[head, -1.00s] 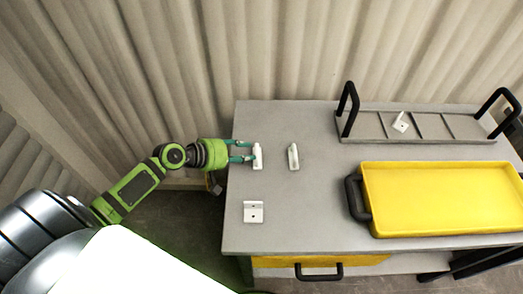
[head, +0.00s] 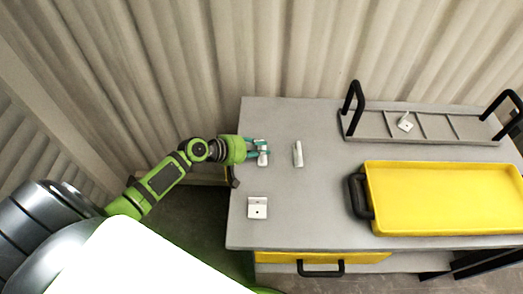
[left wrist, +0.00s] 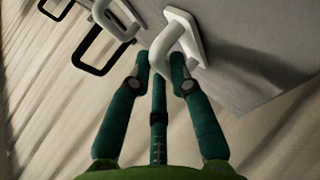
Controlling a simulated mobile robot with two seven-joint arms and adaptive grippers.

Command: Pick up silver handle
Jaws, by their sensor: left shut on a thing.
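A pale silver-white handle with a flat base plate (head: 263,159) is at the left end of the grey table. My left gripper (head: 264,147) reaches in from the left and is shut on this handle. In the left wrist view the handle (left wrist: 178,32) shows just beyond the fingertips (left wrist: 161,68), with its curved bar between them. I cannot tell whether its base touches the table. A second pale handle (head: 298,154) stands just to the right, apart from the gripper. My right gripper is not in view.
On the grey table (head: 310,215) are a white bracket (head: 257,212) near the front left, a yellow tray (head: 440,195) at right, and a grey rack (head: 370,125) with black handles and a small white piece (head: 405,122) behind. The table's centre is clear. A corrugated wall (head: 300,50) stands behind.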

